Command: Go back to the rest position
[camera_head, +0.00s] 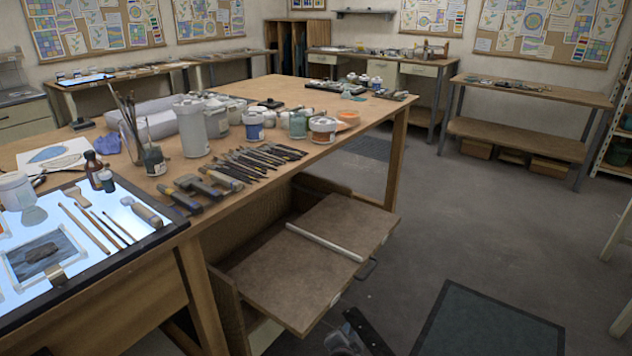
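My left gripper (358,334) shows only in part at the bottom edge of the head view, as dark and grey parts low over the floor. It is in front of the open drawer under the large wooden table and apart from the tabletop. Its fingertips are not clear, so I cannot tell whether it is open or shut, and I see nothing held in it. My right gripper is not in view.
The wooden table (370,110) holds jars, a row of tools (250,163) and a lit panel (118,212). An open drawer with a brown top (285,270) sticks out. A dark mat (485,325) lies on open grey floor (440,220). Benches line the walls.

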